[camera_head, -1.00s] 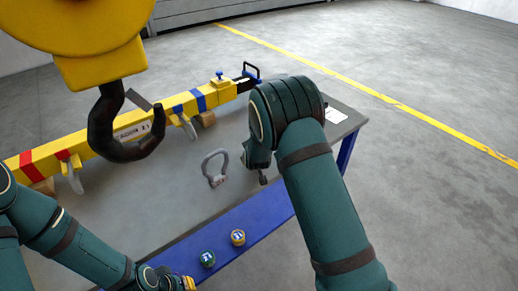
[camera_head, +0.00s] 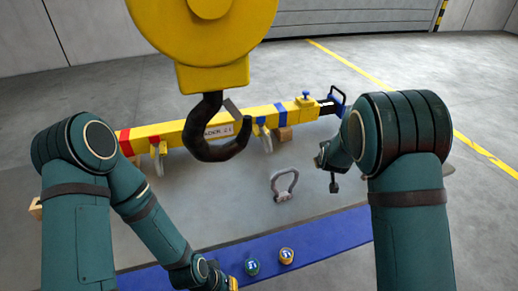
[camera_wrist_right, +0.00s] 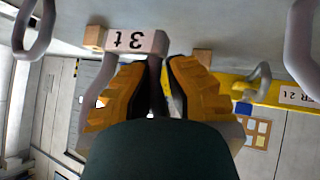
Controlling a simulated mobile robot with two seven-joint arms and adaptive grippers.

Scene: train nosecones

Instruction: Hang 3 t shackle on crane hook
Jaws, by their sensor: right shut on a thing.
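The black crane hook (camera_head: 216,135) hangs empty from the yellow hook block (camera_head: 205,45), in front of a yellow beam. In the right wrist view, my right gripper (camera_wrist_right: 155,75) is shut with its orange fingers on a grey shackle whose block (camera_wrist_right: 137,40) reads "3 t", upside down. In the head view, my right gripper (camera_head: 326,157) is mostly hidden by its own arm, right of the hook. The tip of my left gripper (camera_head: 232,284) shows at the bottom edge; its fingers are too hidden to judge.
Another grey shackle (camera_head: 284,186) stands on the grey table (camera_head: 240,215). A yellow beam (camera_head: 180,135) with hanging shackles lies along the back. Two small round pieces (camera_head: 252,266) (camera_head: 286,256) sit on the blue front strip (camera_head: 325,235).

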